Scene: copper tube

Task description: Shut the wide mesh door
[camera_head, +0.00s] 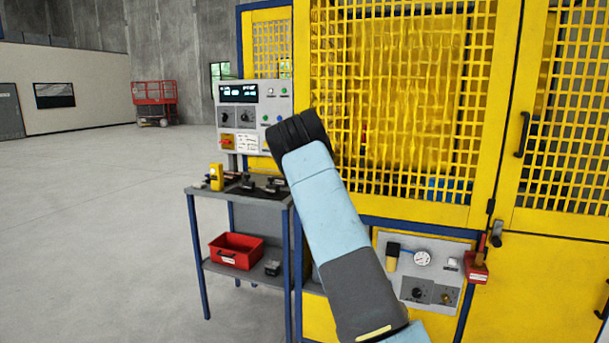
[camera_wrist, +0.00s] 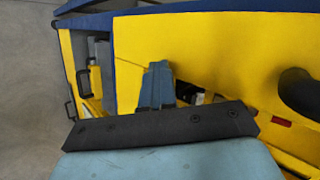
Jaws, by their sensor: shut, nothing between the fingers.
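The wide yellow mesh door (camera_head: 485,110) fills the middle of the head view, on the front of the yellow and blue machine enclosure. I cannot tell from its edges how far it stands open. My gripper (camera_head: 298,135) is a dark end on my light blue arm, in front of the door's left edge; its fingers are not clear there. In the wrist view the shut fingers (camera_wrist: 157,85) show in front of a large yellow panel (camera_wrist: 220,50), with nothing held. A dark gap runs along the panel's lower edge. I cannot tell whether they touch the panel.
A second mesh door with a black handle (camera_head: 522,135) is at right. A control box (camera_head: 255,97) and a trolley (camera_head: 215,190) with a red bin (camera_head: 236,250) stand left of my arm. A gauge panel (camera_head: 418,270) is below the door. Open floor lies left.

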